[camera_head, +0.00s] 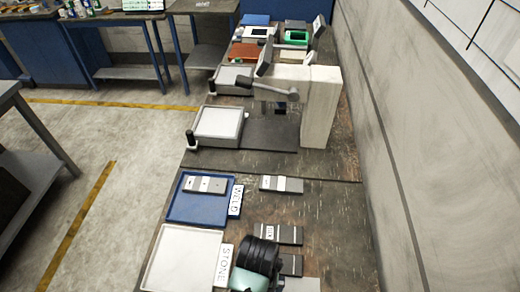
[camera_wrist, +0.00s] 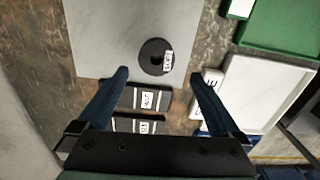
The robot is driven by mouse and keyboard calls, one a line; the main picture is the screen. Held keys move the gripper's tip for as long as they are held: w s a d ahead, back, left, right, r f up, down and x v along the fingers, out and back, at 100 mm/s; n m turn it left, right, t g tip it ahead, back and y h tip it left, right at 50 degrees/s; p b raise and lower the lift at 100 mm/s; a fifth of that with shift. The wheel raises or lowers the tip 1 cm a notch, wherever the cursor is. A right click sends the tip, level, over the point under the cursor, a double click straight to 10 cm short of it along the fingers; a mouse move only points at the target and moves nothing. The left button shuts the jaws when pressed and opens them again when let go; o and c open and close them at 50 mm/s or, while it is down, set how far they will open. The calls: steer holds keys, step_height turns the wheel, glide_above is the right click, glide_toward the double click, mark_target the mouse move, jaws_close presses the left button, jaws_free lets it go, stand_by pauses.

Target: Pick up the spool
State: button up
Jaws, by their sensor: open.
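The spool (camera_wrist: 152,50) appears to be the dark round disc with a small centre hole and a white label in the wrist view. It lies on a light grey plate (camera_wrist: 105,35), near the plate's lower edge. My gripper (camera_wrist: 158,75) is open, with its two blue fingers apart and nothing between the tips. The spool shows just beyond the fingertips, roughly centred between them. The height gap is hard to judge. In the head view my arm's end is at the bottom, and I cannot make out the spool there.
Dark labelled slabs (camera_wrist: 150,98) lie below the plate in the wrist view. A white tray (camera_wrist: 262,92) and a green tray (camera_wrist: 285,38) stand at right. In the head view, a blue tray (camera_head: 180,212) holds a slab, and a bulky pale microscope-like stand (camera_head: 320,110) rises farther back beside the wall.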

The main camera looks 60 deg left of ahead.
steer(key=shift+w+d+f+p, duration=0.1)
steer(key=shift+d+f+p, duration=0.1)
steer(key=shift+f, duration=1.35)
steer(key=shift+w+d+f+p, duration=0.1)
steer(key=shift+f+p, duration=0.05)
steer(key=shift+f, duration=1.4)
steer(key=c, duration=1.5)
